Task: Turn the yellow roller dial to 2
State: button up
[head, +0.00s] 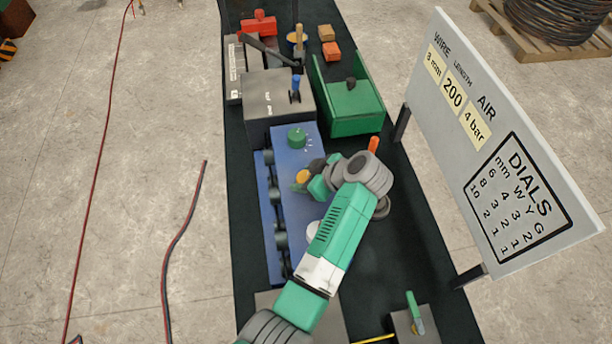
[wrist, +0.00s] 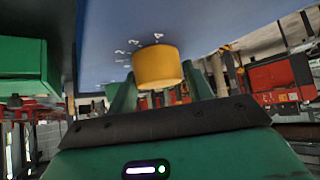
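The yellow dial (head: 302,176) sits on the top of the blue roller box (head: 291,205), between a green dial (head: 297,138) and a pale dial (head: 313,231). In the wrist view the yellow dial (wrist: 157,67) sticks out of the blue face, with small white scale marks beside it. My gripper (wrist: 160,82) has one green finger on each side of the dial, close to its edges. Whether the fingers touch it is unclear. In the head view my gripper (head: 312,183) is at the dial and comes from the right. The dial's pointer cannot be made out.
A green bin (head: 350,110) and a grey box with a lever (head: 275,100) stand behind. A grey switch box (head: 412,322) is front right.

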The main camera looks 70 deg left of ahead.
jog(key=c, duration=0.5)
jog(key=shift+c, duration=0.2)
jog(key=shift+r+m+t+y+p, duration=0.2)
jog(key=shift+m+t+y+p, duration=0.2)
jog(key=shift+m+t+p, duration=0.5)
jog(key=m+t+p, duration=0.2)
jog(key=m, duration=0.2)
jog(key=shift+y+p, duration=0.35)
jog(key=shift+y, duration=0.05)
jog(key=m+t+p, duration=0.3)
jog(key=shift+m, duration=0.4)
jog(key=shift+m+t+h+p, duration=0.4)
jog(key=shift+m+t+p, duration=0.25)
jog(key=shift+m+t, duration=0.3)
jog(key=shift+f+m, duration=0.15)
jog(key=shift+m, duration=0.1)
